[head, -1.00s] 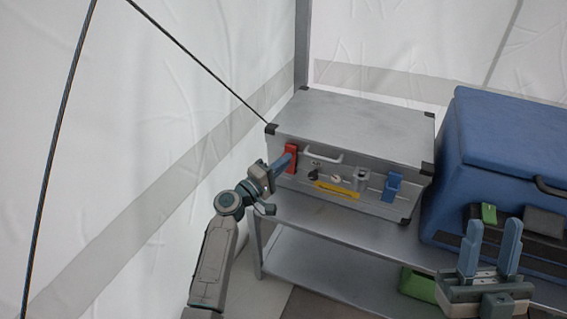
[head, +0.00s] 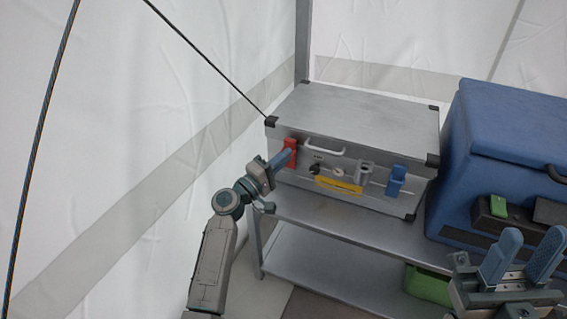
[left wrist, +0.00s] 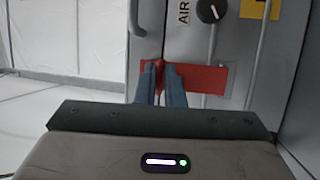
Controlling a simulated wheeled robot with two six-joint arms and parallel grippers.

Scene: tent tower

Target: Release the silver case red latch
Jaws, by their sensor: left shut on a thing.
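The silver case (head: 350,106) stands shut-lidded on a grey shelf. Its red latch (head: 292,146) is at the left end of the front face. My left gripper (head: 283,157) is shut on the red latch, with its blue fingers touching it. In the left wrist view the red latch (left wrist: 208,79) lies across the seam of the case, and the two fingers (left wrist: 162,72) pinch a raised red part near its left end. The pinched part is partly hidden by the fingers. My right gripper (head: 534,243) is open and empty at the lower right, away from the case.
A blue latch (head: 396,181), a grey latch (head: 363,172), a handle (head: 324,146) and a yellow label (head: 339,185) are on the case front. A blue cooler (head: 510,150) stands right of it. A green bin (head: 428,286) is on the lower shelf. The tent wall is close on the left.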

